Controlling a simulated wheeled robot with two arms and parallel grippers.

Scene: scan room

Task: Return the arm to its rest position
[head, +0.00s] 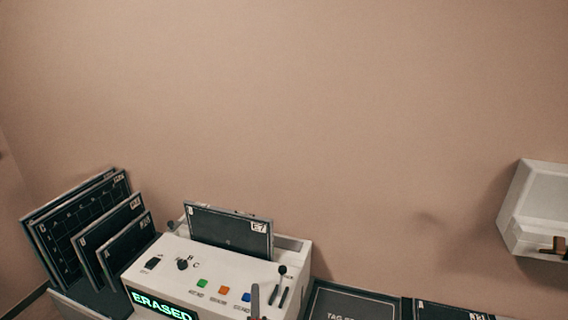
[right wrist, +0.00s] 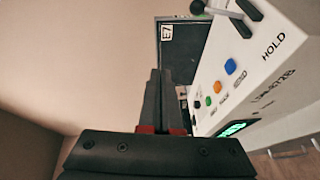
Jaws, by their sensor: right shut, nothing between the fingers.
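My right gripper (head: 255,300) shows only as a thin grey tip at the bottom edge of the head view, in front of the white machine (head: 225,262). The machine has a lit green "ERASED" display (head: 163,306), green, orange and blue buttons, a knob and levers. A dark plate marked E7 (head: 230,230) stands in its top slot. My left gripper is not in view.
Several dark plates (head: 85,230) stand in a rack left of the machine. A dark tray (head: 350,303) and another labelled plate (head: 450,311) lie to its right. A white box (head: 540,205) is on the wall at far right. The wall above is bare.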

